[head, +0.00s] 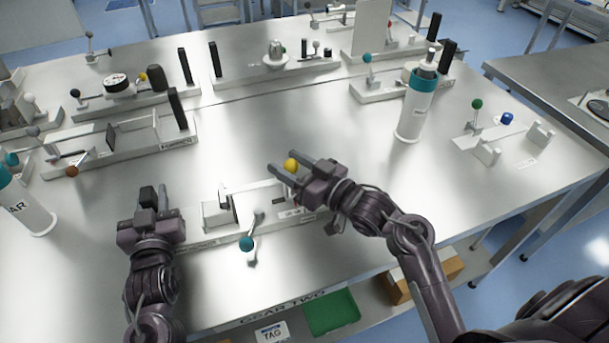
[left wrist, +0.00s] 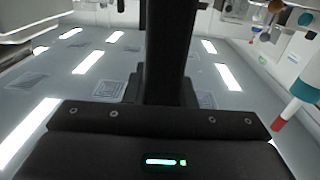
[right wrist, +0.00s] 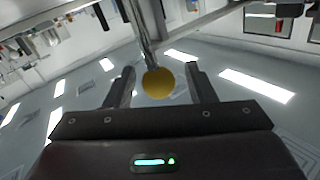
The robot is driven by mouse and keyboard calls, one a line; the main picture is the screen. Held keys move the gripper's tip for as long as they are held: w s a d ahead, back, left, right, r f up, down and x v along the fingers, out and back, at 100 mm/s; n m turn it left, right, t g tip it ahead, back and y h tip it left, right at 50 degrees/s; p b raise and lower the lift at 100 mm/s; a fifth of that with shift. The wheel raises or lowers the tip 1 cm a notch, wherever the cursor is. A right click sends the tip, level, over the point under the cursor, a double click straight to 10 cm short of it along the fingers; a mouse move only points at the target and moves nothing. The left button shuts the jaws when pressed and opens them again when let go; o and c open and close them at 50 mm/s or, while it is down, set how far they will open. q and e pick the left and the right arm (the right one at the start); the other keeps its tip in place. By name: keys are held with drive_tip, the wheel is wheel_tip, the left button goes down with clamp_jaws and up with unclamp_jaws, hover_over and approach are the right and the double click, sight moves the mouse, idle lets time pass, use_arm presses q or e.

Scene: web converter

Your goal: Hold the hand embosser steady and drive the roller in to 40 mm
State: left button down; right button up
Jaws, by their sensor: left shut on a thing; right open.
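The low grey device at the front of the table, which I take for the hand embosser (head: 262,205), has a black upright handle (head: 148,194) at its left end. My left gripper (head: 149,207) is shut on this handle, which also fills the left wrist view (left wrist: 170,50). A yellow ball knob (head: 291,165) is at the device's right end. My right gripper (head: 287,162) is open with its fingers on either side of the knob. In the right wrist view the knob (right wrist: 158,83) sits on a metal rod with gaps to both fingers. I cannot make out the roller or a scale reading.
A lever with a teal knob (head: 246,243) sticks out at the device's front. A white bottle with a teal band (head: 414,115) stands behind right, another bottle (head: 27,208) at far left. Other fixtures line the back. The table's middle is clear.

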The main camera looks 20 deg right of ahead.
use_arm(q)
drive_tip(key=shift+f, duration=0.7)
use_arm(e)
drive_tip(key=v, duration=1)
drive_tip(key=shift+s, duration=0.15)
use_arm(q)
drive_tip(key=shift+r+p, duration=0.35)
drive_tip(key=shift+p, duration=0.2)
use_arm(e)
drive_tip(key=shift+r, duration=0.4)
use_arm(q)
drive_tip(key=c, duration=1.5)
unclamp_jaws()
drive_tip(key=o, duration=0.4)
drive_tip(key=shift+r, duration=0.25)
drive_tip(key=s, duration=1.2)
drive_tip(key=shift+a, duration=0.35)
